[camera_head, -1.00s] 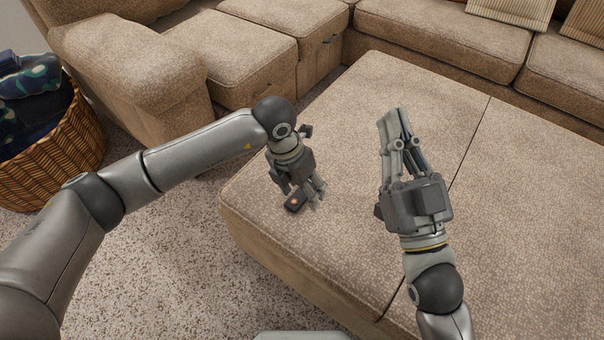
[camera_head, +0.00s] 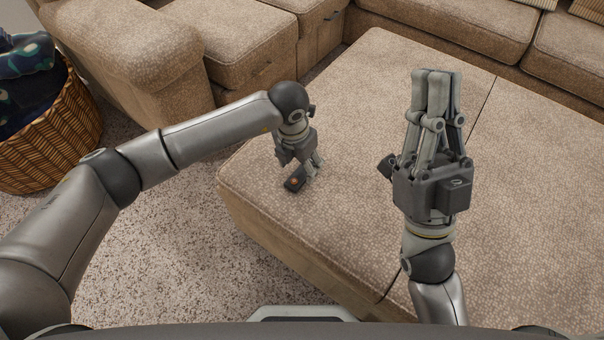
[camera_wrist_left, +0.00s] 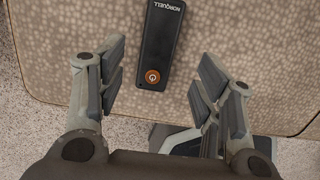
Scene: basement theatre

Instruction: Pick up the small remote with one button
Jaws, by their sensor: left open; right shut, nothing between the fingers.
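The small remote (camera_head: 294,184) is black with one orange button and lies on the tan ottoman (camera_head: 330,225) near its left edge. In the left wrist view the remote (camera_wrist_left: 160,45) lies flat, its button end toward my gripper, with lettering at the far end. My left gripper (camera_head: 305,178) is open just above the remote. In the left wrist view its fingers (camera_wrist_left: 158,75) stand on either side of the button end, with room on both sides. My right gripper (camera_head: 436,78) is shut and empty, raised over the right part of the ottoman.
A sectional sofa (camera_head: 440,32) runs behind the ottoman, with an armrest section (camera_head: 125,50) at the left. A wicker basket (camera_head: 50,140) with dark patterned cloth stands on the carpet (camera_head: 190,240) at far left. The ottoman top around the remote is clear.

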